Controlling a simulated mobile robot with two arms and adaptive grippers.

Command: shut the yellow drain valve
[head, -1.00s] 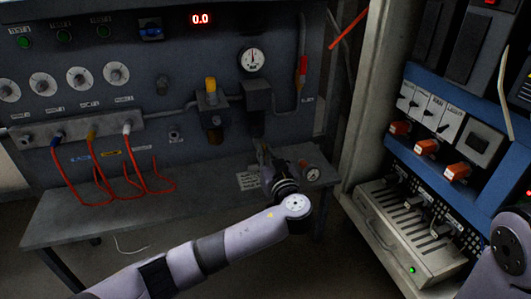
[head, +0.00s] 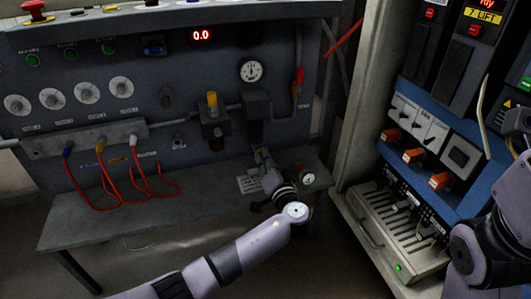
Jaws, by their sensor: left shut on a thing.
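My left gripper (head: 262,157) reaches up from the bench front to just below the dark grey block (head: 257,104) on the panel's pipe. It is shut on a small part there, apparently the drain valve. The fingers hide most of that part, so I cannot make out its yellow colour or its handle position. A yellow knob (head: 212,101) stands upright on the regulator to the left, apart from the gripper. My right arm shows at the right edge; its gripper is not in view.
A pressure gauge (head: 251,70) sits above the block, and a red lever (head: 299,76) is on the pipe to the right. Red hoses (head: 108,190) hang at the left over the grey bench (head: 110,220). An electrical cabinet with orange handles (head: 413,156) stands at the right.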

